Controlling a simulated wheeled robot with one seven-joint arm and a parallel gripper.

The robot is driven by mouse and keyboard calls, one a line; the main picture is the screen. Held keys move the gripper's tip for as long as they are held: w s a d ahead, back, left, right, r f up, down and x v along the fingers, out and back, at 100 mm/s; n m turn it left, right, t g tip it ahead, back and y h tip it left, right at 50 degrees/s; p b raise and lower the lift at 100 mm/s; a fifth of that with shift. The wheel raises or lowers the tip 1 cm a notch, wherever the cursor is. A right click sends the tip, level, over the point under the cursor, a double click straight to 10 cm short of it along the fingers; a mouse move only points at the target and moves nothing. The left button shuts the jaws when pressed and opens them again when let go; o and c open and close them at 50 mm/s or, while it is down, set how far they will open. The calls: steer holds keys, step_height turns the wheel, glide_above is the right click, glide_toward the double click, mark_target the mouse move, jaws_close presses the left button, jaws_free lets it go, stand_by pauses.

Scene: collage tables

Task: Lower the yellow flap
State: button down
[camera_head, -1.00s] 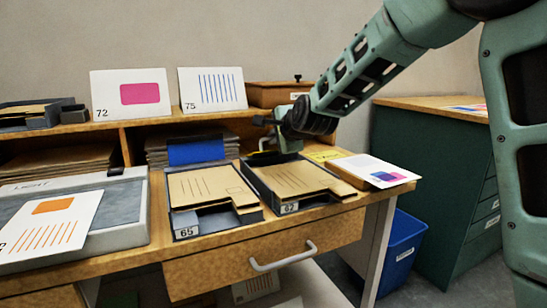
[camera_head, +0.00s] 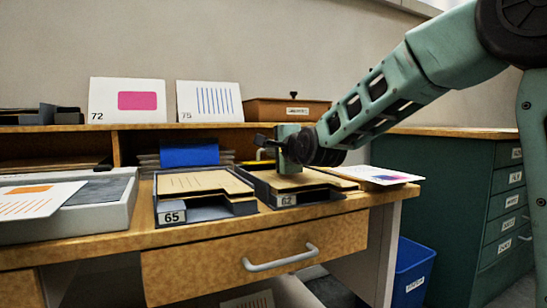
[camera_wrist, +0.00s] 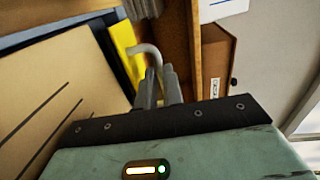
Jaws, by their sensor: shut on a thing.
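The yellow flap (camera_wrist: 124,48) shows as a narrow, tilted strip in the wrist view, beside a bent grey handle (camera_wrist: 150,54). My gripper (camera_wrist: 160,80) is shut on this handle, whose lower end passes between the fingers. In the head view my gripper (camera_head: 290,165) is behind the tray labelled 62, at the shelf front. A small yellow patch (camera_head: 262,154) shows left of it there. Most of the flap is hidden by my gripper in that view.
Tray 65 (camera_head: 172,217) and tray 62 (camera_head: 287,200) hold tan folders in front of the shelf. A blue flap (camera_head: 190,153) hangs to the left. A wooden box (camera_head: 270,111) stands above. A printed card (camera_head: 385,175) lies at the right.

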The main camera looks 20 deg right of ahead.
stand_by(0.3)
steer(key=c, duration=1.5)
jaws_free()
steer(key=s+p, duration=0.1)
steer(key=s, duration=0.4)
steer(key=s+r+p, duration=0.1)
steer(key=s+p, duration=0.1)
steer(key=s, duration=0.3)
steer(key=s+r+p, duration=0.1)
steer(key=s+p, duration=0.1)
steer(key=s, duration=0.3)
steer(key=shift+s+a+r, duration=0.1)
steer(key=shift+r, duration=0.1)
steer(key=shift+s+f+p, duration=0.15)
steer(key=shift+s+p, duration=0.75)
steer(key=shift+s, duration=0.15)
